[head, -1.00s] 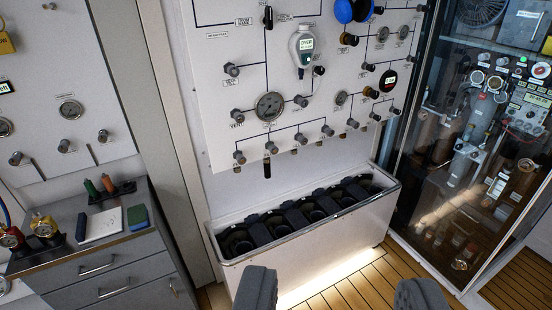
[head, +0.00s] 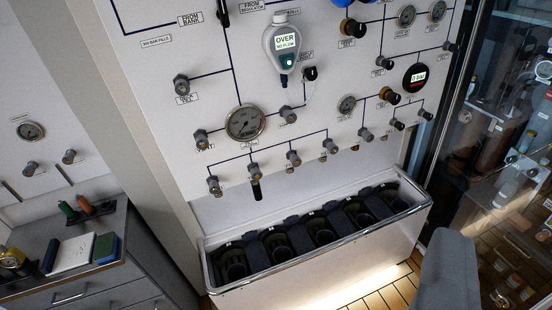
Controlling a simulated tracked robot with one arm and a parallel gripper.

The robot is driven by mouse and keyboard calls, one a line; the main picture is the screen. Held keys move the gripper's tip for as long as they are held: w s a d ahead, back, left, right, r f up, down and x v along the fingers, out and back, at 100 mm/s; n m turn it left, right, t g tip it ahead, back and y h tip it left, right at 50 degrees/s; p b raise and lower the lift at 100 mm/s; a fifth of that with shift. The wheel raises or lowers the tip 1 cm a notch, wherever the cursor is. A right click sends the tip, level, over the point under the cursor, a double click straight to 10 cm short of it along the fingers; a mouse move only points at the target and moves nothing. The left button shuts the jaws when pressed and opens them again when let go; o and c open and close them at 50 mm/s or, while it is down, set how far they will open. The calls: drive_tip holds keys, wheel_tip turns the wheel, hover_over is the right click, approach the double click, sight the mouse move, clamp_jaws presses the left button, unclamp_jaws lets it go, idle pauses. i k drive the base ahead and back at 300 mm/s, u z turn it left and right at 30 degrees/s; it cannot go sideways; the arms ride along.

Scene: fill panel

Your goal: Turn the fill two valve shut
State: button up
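The fill panel (head: 150,90) is the white wall board ahead, with black lines linking its knobs. A row of grey valve knobs runs along its lower edge; the leftmost (head: 213,186), second (head: 253,171), third (head: 293,158) and fourth (head: 330,146) show clearly. A black stem hangs below the second. Labels beside this row are too small to read, so I cannot tell for certain which is the fill two valve. One finger of my gripper (head: 449,270) shows at the lower right, well below and right of the row; the other is out of view. Nothing shows against its inner side.
A white trough (head: 300,262) with several black cylinder slots stands below the panel. A gauge (head: 245,123) and a handheld meter reading "OVER" (head: 285,45) are above the row. A glass cabinet (head: 500,170) stands right, a drawer unit (head: 95,265) left.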

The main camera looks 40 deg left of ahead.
sight(256, 174)
drive_tip(key=u, duration=0.4)
drive_tip(key=i, duration=1)
drive_tip(key=u, duration=0.65)
